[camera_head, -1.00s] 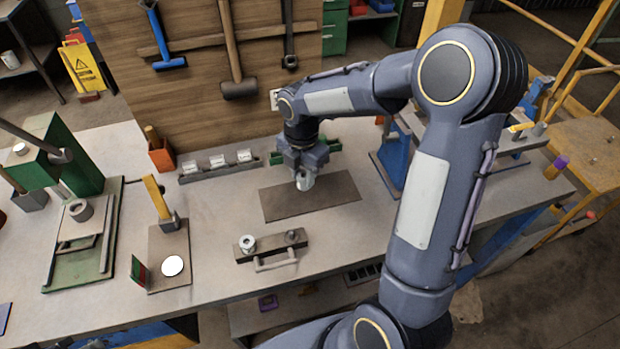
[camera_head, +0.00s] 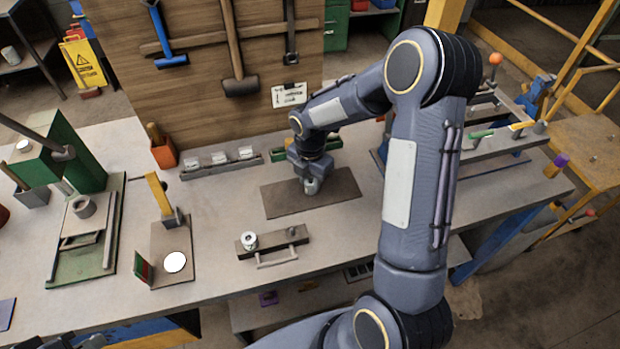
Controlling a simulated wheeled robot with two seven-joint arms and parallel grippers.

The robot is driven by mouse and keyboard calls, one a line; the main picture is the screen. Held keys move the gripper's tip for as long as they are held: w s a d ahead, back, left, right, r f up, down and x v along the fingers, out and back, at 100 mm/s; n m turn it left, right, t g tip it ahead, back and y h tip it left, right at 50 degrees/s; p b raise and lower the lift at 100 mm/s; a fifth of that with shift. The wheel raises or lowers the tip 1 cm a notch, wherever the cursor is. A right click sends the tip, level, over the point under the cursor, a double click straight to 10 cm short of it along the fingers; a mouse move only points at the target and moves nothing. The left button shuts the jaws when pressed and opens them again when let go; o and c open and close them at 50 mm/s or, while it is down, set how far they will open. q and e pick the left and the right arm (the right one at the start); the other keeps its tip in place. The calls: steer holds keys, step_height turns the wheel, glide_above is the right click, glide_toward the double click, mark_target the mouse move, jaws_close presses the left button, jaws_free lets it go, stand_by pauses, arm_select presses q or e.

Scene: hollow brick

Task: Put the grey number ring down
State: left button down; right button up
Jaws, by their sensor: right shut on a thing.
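My right gripper (camera_head: 311,181) points down over the dark brown plate (camera_head: 335,193) in the middle of the bench. It is shut on a small light-grey piece, the grey number ring (camera_head: 311,188), which is mostly hidden by the fingers. The ring is at or just above the plate; I cannot tell whether it touches. My left gripper is not in view.
A block with a handle, a pale ring and a peg (camera_head: 272,243) lies in front of the plate. A grey rack with white labelled pieces (camera_head: 219,161) stands behind left. A green press (camera_head: 62,165) is at far left. The plate's left and right parts are clear.

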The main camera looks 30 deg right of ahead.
steer(key=o, duration=1.1)
steer(key=shift+c, duration=0.2)
step_height(320, 180, up, 12)
steer(key=s+r+m+t+y, duration=0.1)
steer(key=s+r+m, duration=0.4)
steer(key=s+m, duration=0.1)
steer(key=s+a+m+t+y, duration=0.1)
steer(key=s+a+m+t, duration=0.1)
steer(key=s+m, duration=0.6)
steer(key=s+a+m+t+y, duration=0.1)
steer(key=s+a+m+t, duration=0.1)
steer(key=s+a+m, duration=0.3)
steer(key=s+m, duration=0.3)
steer(key=m, duration=0.2)
steer(key=shift+s+a+t+y, duration=0.15)
steer(key=shift+s+t+y, duration=0.15)
steer(key=shift+y, duration=0.1)
